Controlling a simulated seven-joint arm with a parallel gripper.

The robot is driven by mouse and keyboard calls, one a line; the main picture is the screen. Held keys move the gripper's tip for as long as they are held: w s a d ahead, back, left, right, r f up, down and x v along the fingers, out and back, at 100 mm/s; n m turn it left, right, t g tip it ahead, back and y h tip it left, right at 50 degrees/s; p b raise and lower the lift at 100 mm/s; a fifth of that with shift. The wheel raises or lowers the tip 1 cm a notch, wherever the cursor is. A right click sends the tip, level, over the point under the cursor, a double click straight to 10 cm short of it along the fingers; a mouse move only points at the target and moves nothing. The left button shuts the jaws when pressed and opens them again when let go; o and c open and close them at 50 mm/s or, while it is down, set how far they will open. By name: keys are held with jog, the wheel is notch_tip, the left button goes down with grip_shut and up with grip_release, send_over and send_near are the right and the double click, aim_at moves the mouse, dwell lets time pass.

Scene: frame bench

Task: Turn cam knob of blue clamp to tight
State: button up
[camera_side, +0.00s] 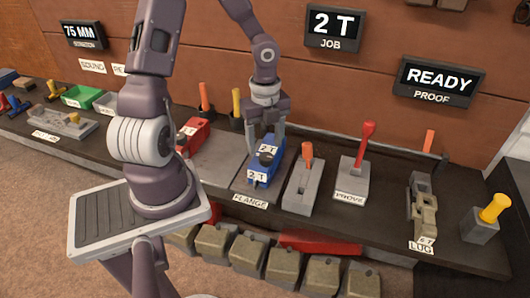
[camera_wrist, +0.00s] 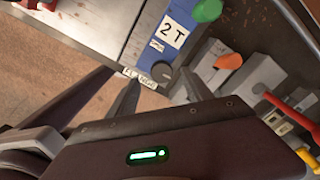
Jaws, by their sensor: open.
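The blue clamp (camera_side: 259,176) stands on the bench behind the FLANGE label, with 2 T labels on it. In the wrist view the blue clamp (camera_wrist: 190,50) is at upper centre. Its dark round cam knob (camera_wrist: 163,74) shows near its lower end, and a dark round part also shows on top in the side view (camera_side: 267,157). My gripper (camera_side: 266,146) is open and points down over the clamp. In the wrist view its two fingers (camera_wrist: 160,84) lie on either side of the knob; I cannot tell whether they touch it.
Right of the clamp stand a grey block with an orange-topped lever (camera_side: 306,152) and one with a red lever (camera_side: 367,132) at the PROVE label. A red clamp (camera_side: 193,134) is to the left. Signs read 2 T JOB (camera_side: 333,28) and READY PROOF (camera_side: 438,81).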

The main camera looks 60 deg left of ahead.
jog(key=shift+r, duration=0.85)
